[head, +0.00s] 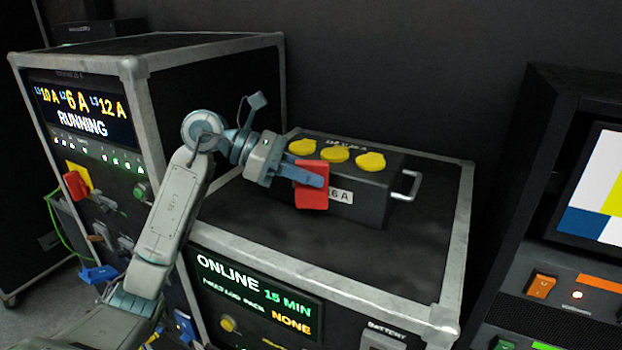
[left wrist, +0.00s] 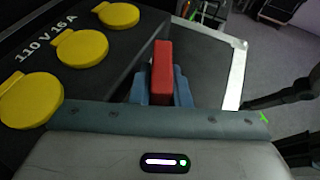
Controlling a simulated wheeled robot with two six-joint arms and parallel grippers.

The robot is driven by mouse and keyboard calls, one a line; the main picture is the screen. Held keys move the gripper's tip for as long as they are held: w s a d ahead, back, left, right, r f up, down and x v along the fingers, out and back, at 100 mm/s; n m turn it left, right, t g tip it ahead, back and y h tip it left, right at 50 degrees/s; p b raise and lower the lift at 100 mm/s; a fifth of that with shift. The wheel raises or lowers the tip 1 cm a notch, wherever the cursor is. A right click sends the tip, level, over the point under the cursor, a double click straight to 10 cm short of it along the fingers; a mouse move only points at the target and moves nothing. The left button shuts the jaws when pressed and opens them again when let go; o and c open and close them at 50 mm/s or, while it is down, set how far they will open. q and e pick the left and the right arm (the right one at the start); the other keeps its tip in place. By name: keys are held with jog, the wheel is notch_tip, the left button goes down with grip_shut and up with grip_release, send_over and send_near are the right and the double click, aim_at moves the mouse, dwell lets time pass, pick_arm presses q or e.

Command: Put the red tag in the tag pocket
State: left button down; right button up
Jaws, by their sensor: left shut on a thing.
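The red tag (head: 311,187) is held in my left gripper (head: 308,176), whose blue fingers are shut on it. The gripper holds it in front of a black box (head: 378,205) with yellow round caps. In the left wrist view the tag (left wrist: 162,70) stands between the blue fingers (left wrist: 163,88). I cannot make out a tag pocket for certain in either view. My right gripper is not in view.
The black box, with yellow caps (head: 335,154) and a metal handle (head: 407,185), stands on a case (head: 425,240) marked ONLINE. A taller case (head: 215,42) marked RUNNING stands at left. A console (head: 570,290) is at right. The case top's right part is clear.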

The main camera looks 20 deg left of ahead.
aim_at(311, 207)
pick_arm(q)
jog(key=shift+w+d+f, duration=0.1)
jog(key=shift+w+d, duration=0.05)
jog(key=shift+d, duration=0.05)
jog(key=shift+f+p, duration=0.8)
jog(key=shift+p, duration=0.1)
jog(key=shift+f+p, duration=0.3)
jog(key=shift+f, duration=0.55)
jog(key=shift+f, duration=0.1)
jog(key=c, duration=1.8)
grip_release()
jog(key=shift+o, duration=0.8)
